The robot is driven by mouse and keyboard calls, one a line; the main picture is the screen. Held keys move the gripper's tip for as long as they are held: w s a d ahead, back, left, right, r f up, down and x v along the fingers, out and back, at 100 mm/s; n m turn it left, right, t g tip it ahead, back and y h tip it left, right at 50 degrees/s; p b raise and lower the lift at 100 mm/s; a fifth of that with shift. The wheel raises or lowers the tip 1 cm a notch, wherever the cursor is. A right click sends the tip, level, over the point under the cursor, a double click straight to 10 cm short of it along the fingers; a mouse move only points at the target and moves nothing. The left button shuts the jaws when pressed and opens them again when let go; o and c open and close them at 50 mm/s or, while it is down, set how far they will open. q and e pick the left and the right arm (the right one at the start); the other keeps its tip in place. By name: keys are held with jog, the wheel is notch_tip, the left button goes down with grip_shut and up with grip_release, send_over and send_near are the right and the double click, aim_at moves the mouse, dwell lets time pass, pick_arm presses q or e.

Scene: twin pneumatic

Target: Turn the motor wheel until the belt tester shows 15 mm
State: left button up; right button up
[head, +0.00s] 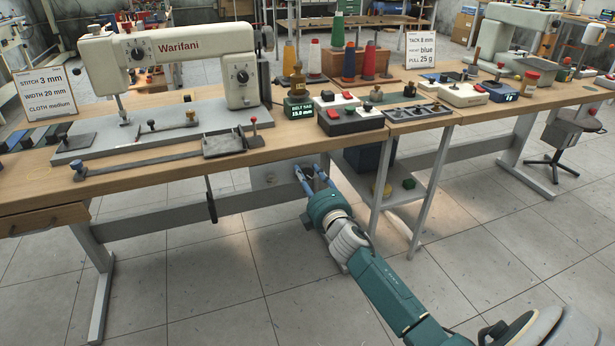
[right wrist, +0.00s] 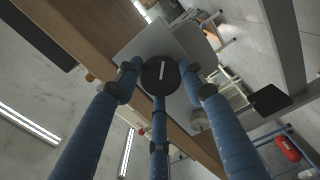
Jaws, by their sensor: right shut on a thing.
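The motor wheel (right wrist: 160,76) is a dark round disc with a pale line across it, in the right wrist view. My right gripper (right wrist: 159,72) is shut on it, its blue fingers around the rim. In the head view my right gripper (head: 312,174) reaches under the table, in front of the grey motor plate (head: 268,178), and hides most of the wheel. The belt tester (head: 299,108) is a small dark box on the table, with a lit display that appears to read 15.0 mm. My left gripper is not in view.
The sewing machine (head: 180,55) stands on the wooden table (head: 140,182) above. Table legs (head: 431,185) and a lower shelf (head: 405,192) are right of my right arm. The floor in front is clear.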

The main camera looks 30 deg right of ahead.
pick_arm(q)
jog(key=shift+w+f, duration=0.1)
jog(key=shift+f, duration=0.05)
pick_arm(e)
jog(key=shift+d+r+m, duration=0.15)
jog(key=shift+d+m, duration=0.1)
jog(key=shift+m, duration=0.05)
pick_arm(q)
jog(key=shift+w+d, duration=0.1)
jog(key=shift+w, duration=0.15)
pick_arm(e)
jog(key=o, duration=0.8)
jog(key=shift+c, duration=0.2)
jog(key=o, duration=0.4)
jog(key=shift+d, duration=0.15)
jog(key=shift+c, duration=0.2)
jog(key=shift+s+a+f, duration=0.25)
jog(key=shift+s+a, duration=0.1)
jog(key=shift+s, duration=0.2)
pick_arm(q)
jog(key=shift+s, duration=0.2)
pick_arm(e)
jog(key=v, duration=1.1)
